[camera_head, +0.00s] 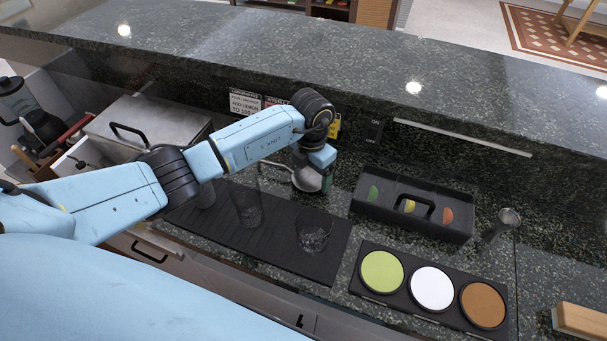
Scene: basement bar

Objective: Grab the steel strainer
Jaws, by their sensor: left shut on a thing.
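My left gripper (312,184) is low over the counter at the back edge of the black bar mat, pointing down. It is shut on the steel strainer (274,166), of which only a thin, shiny curved part shows to the left of the gripper. My wrist and gripper hide the rest, and I cannot tell if the strainer touches the counter. My right gripper is not in view.
Clear glasses (314,232) stand on the black mat (270,262). A black garnish caddy (368,207), a metal jigger (503,222) and a tray of green, white and brown rimming dishes (407,310) stand to the right. The raised bar ledge (400,75) runs behind.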

